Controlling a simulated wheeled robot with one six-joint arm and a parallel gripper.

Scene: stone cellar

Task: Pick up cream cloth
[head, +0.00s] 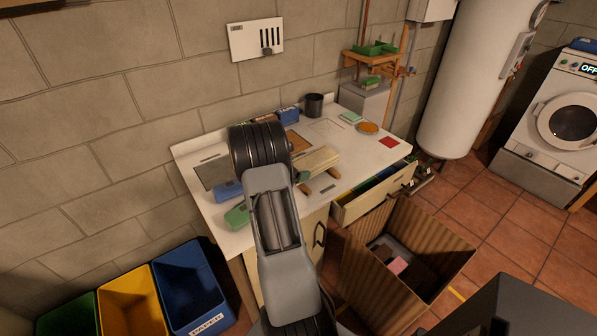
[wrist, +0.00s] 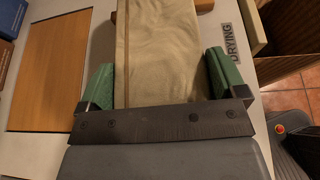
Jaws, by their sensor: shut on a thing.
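The cream cloth (wrist: 165,40) is a folded, flat pad with a darker stripe along its left side in the wrist view. In the head view the cream cloth (head: 320,160) is at the front middle of the white worktop, just right of my arm. My gripper (wrist: 160,78) has green-padded fingers, one on each side of the cloth, and is shut on it. The near end of the cloth is hidden behind the gripper's dark crossbar.
The white worktop (head: 225,212) holds a dark pot (head: 314,105), an orange disc (head: 368,127) and a red square (head: 389,142). An open drawer (head: 375,195) and a large box (head: 385,285) stand at the front right. Yellow (head: 130,300) and blue bins (head: 190,285) stand lower left.

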